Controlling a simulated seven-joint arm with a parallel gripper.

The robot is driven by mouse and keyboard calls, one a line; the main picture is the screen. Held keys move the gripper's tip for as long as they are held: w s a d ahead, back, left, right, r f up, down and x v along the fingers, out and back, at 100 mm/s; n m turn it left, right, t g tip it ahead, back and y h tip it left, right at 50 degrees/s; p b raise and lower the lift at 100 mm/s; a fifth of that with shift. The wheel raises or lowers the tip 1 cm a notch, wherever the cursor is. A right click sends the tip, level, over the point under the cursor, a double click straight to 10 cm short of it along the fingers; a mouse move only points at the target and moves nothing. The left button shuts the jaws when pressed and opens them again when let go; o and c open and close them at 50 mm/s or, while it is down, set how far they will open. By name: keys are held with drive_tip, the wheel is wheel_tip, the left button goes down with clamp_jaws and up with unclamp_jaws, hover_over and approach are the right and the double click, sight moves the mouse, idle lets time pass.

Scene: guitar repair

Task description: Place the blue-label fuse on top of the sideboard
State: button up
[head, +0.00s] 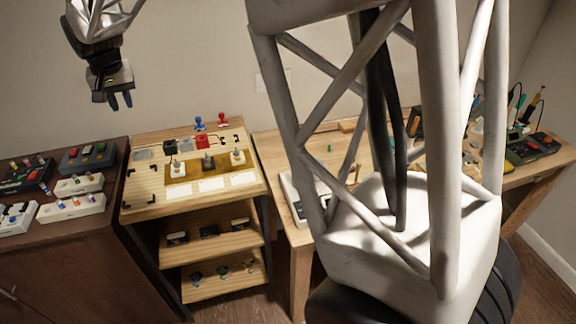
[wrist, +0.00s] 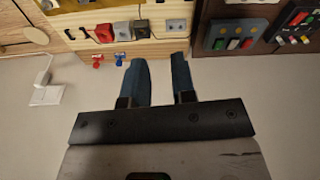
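My gripper (head: 121,101) hangs high in front of the wall, above and behind the dark brown sideboard (head: 75,241). In the wrist view its two blue fingers (wrist: 159,62) stand apart with nothing between them. Small coloured cylinders sit in white blocks (head: 75,204) and dark blocks on the sideboard. A blue piece (head: 199,123) stands at the back edge of the wooden bench next to a red one; the blue piece also shows in the wrist view (wrist: 119,60). I cannot tell which piece is the blue-label fuse; labels are too small to read.
The wooden bench (head: 140,203) beside the sideboard carries switches and white cards, with small parts on its lower shelves (head: 203,291). A wooden table (head: 268,146) with tools is at the right, partly hidden by my white frame. The sideboard top is crowded.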

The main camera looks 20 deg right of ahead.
drive_tip(key=s+d+r, duration=0.2)
drive_tip(key=s+d, duration=0.7)
drive_tip(key=d, duration=0.3)
drive_tip(key=s+d+r, duration=0.3)
drive_tip(key=s+d, duration=0.5)
drive_tip(key=d, duration=0.4)
drive_tip(key=s+d+f, duration=0.2)
drive_tip(key=s+d, duration=0.2)
drive_tip(key=s, duration=0.4)
drive_tip(key=s+d+f+m, duration=0.1)
drive_tip(key=s+d+f, duration=0.2)
drive_tip(key=s+d, duration=0.2)
drive_tip(key=s+d+f+t, duration=0.1)
drive_tip(key=s+d, duration=0.4)
drive_tip(key=s, duration=0.5)
drive_tip(key=shift+s+f+m+h, duration=0.3)
drive_tip(key=shift+s+f, duration=0.05)
drive_tip(key=shift+f, duration=0.45)
